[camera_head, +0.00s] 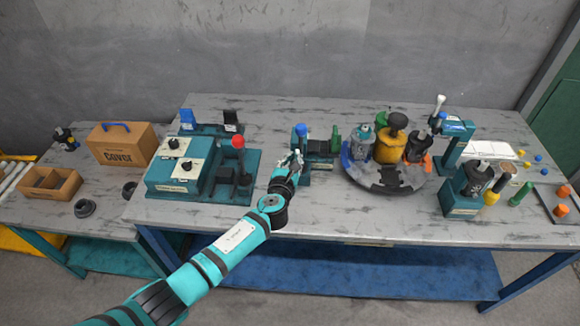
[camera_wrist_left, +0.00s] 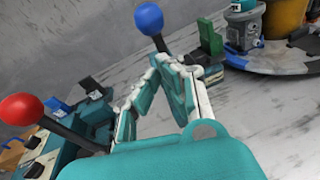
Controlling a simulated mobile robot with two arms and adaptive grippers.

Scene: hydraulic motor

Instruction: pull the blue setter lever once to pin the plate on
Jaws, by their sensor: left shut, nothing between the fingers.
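The blue setter lever (camera_head: 301,130) stands upright with its round blue knob on a small teal setter (camera_head: 322,163) in the middle of the table. In the left wrist view the blue knob (camera_wrist_left: 149,17) is just beyond my fingertips on its dark stem. My left gripper (camera_head: 291,160) is shut and empty, in front of the lever and just below its knob in the picture. Its fingers also show in the left wrist view (camera_wrist_left: 155,72). I see no clear contact with the lever. The plate cannot be made out clearly. My right gripper is out of view.
A red-knobbed lever (camera_head: 238,142) on a teal control box (camera_head: 178,177) stands close to the left. A round turntable (camera_head: 388,183) with several motor parts is to the right. A teal press (camera_head: 455,140) stands farther right. The table front (camera_head: 330,210) is clear.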

